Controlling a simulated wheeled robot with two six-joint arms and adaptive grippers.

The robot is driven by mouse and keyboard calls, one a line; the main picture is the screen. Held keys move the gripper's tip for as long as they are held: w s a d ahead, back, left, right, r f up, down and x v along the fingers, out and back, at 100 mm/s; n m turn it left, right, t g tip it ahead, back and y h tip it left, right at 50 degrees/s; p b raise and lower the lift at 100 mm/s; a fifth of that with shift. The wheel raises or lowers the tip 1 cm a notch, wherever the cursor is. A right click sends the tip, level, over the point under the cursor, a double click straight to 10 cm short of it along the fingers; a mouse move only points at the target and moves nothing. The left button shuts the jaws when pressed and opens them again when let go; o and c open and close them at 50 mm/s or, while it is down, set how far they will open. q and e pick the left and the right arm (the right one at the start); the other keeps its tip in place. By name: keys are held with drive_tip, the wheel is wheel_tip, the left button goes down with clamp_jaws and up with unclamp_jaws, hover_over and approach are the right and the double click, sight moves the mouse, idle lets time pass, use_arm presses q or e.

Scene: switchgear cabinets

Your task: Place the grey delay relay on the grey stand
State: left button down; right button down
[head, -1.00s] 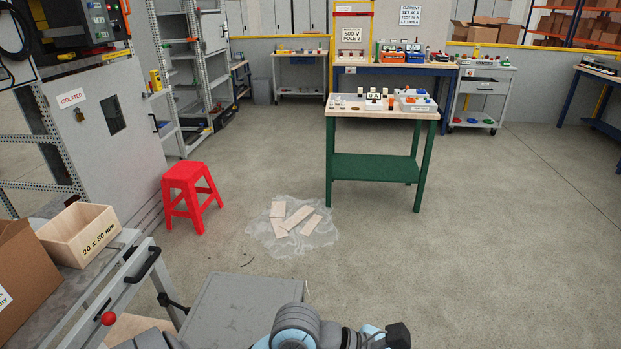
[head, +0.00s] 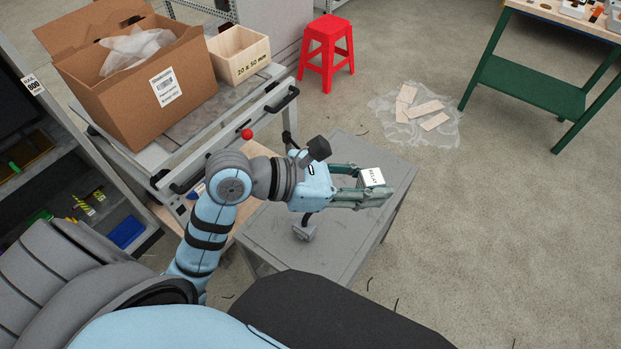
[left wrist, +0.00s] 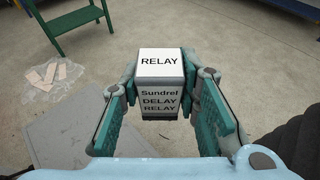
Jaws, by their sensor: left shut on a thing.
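The grey delay relay (head: 373,177) has a white top label reading RELAY. In the left wrist view the relay (left wrist: 161,85) also shows front lettering "Sundrel DELAY RELAY". My left gripper (head: 362,185) is shut on it, with the green fingers on both sides of the relay in the left wrist view (left wrist: 161,90). The relay is held upright over the far right part of a grey stand (head: 262,242). I cannot tell the exact gap between relay and stand top. My right gripper does not show.
A cardboard box (head: 130,95) and a wooden box (head: 238,55) are on a trolley at the left. A red stool (head: 327,50), plastic sheet with wood pieces (head: 420,115) and green table (head: 520,75) stand beyond.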

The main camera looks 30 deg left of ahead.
use_arm(q)
drive_tip(key=w+a+f+n+t+y+b, duration=0.1)
drive_tip(key=w+a+f+n+t+y, duration=0.15)
drive_tip(key=w+a+f, duration=0.45)
drive_tip(key=w+a+f+n+t+y+b, duration=0.1)
drive_tip(key=w+a+f+n+y, duration=0.15)
drive_tip(key=a+f, duration=0.45)
drive_tip(key=w+a+f+n+t+y+b, duration=0.2)
drive_tip(key=w+a+f+n+y, duration=0.25)
drive_tip(key=a, duration=0.45)
drive_tip(key=shift+m+g+h, duration=0.25)
drive_tip(key=shift+h, duration=0.1)
drive_tip(key=f+b, duration=0.5)
drive_tip(key=f, duration=0.3)
drive_tip(key=f+b, duration=0.5)
drive_tip(key=f, duration=0.3)
drive_tip(key=shift+a, duration=0.2)
wheel_tip(320, 180, down, 4)
drive_tip(key=b, duration=0.4)
drive_tip(key=shift+f, duration=0.15)
drive_tip(key=shift+r, duration=0.2)
drive_tip(key=shift+f, duration=0.1)
drive_tip(key=c, duration=1.6)
unclamp_jaws()
drive_tip(key=o, duration=0.4)
